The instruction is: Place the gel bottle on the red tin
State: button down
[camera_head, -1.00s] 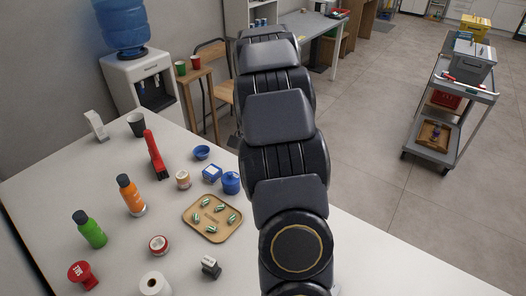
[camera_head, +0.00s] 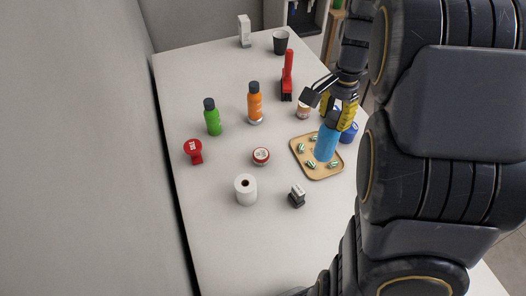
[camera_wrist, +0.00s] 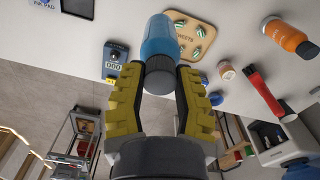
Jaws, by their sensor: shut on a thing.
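My gripper (camera_head: 338,112) has yellow fingers and is shut on a blue bottle (camera_head: 326,144) with a dark cap, which I take as the gel bottle; no label is readable. In the head view the bottle hangs slightly tilted, cap up, in front of the sweets tray; its height above it is hard to tell. The wrist view also shows the blue bottle (camera_wrist: 158,36) between the fingers (camera_wrist: 158,75), held near its cap. The red tin (camera_head: 261,157), small and round with a whitish label on top, stands on the counter left of the tray, with nothing on it.
The wooden tray (camera_head: 318,173) holds several striped sweets. Around the tin are a paper roll (camera_head: 246,190), a small stamp (camera_head: 297,196), a red knob-like item (camera_head: 194,151), a green bottle (camera_head: 213,118) and an orange bottle (camera_head: 255,103). The counter's near part is bare.

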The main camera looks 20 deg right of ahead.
jog(key=a+r+n, duration=0.2)
jog(key=a+n, duration=0.2)
jog(key=a, duration=0.8)
jog(key=w+d+f, duration=0.1)
jog(key=w+f, duration=1.2)
jog(key=shift+w+d+f, duration=0.25)
jog(key=shift+w, duration=0.05)
jog(key=c, duration=0.8)
grip_release()
jog(key=shift+f, duration=0.1)
jog(key=shift+c, duration=0.2)
